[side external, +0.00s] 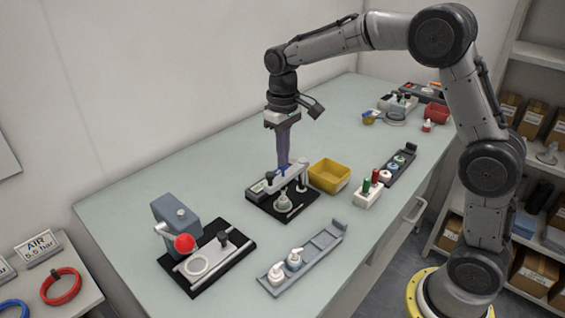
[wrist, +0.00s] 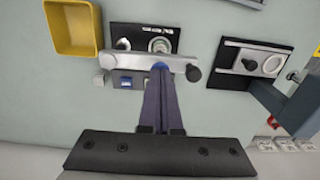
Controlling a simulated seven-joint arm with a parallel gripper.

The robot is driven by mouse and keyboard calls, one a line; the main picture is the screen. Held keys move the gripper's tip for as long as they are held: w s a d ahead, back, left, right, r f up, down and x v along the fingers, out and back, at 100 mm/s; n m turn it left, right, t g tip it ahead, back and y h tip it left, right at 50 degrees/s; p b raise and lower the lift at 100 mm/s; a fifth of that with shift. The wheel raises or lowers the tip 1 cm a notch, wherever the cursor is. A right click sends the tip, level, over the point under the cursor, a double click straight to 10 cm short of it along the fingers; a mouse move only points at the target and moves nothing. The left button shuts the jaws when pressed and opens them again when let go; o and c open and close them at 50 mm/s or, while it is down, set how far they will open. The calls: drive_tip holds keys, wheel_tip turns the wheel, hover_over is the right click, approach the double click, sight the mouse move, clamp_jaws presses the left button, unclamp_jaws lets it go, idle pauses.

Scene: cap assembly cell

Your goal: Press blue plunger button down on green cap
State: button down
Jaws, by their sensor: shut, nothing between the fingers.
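The press station has a black base (side external: 262,201) and a grey crossbar (side external: 288,177), also seen in the wrist view (wrist: 130,58). My gripper (side external: 283,168) points down with its fingers shut and empty, tips at the crossbar. In the wrist view the fingertips (wrist: 160,72) overlap a small blue patch on the crossbar, the blue plunger button (wrist: 159,65), mostly hidden by them. Whether they touch it or how far it is down, I cannot tell. A pale round part (side external: 282,201) sits below the crossbar; it also shows in the wrist view (wrist: 159,45). I cannot make out a green cap there.
A yellow bin (side external: 329,176) stands right of the station. A second black fixture (side external: 207,264) with a red ball lever (side external: 185,243) is at the front left. A grey tray (side external: 325,244) holds white-capped parts. A white block (side external: 368,195) holds red and green pieces.

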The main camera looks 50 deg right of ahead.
drive_tip(key=shift+r, duration=0.6)
drive_tip(key=shift+r, duration=0.15)
drive_tip(key=shift+r, duration=2.35)
drive_tip(key=s+r+t, duration=0.2)
drive_tip(key=s+r, duration=0.3)
drive_tip(key=s, duration=0.3)
drive_tip(key=s+r+t, duration=0.2)
drive_tip(key=s+r, duration=0.2)
drive_tip(key=s, duration=0.4)
drive_tip(key=s+f+t, duration=0.1)
drive_tip(key=s+f, duration=0.8)
drive_tip(key=s, duration=0.2)
drive_tip(key=shift+s+f+t, duration=0.25)
drive_tip(key=shift+t, duration=0.05)
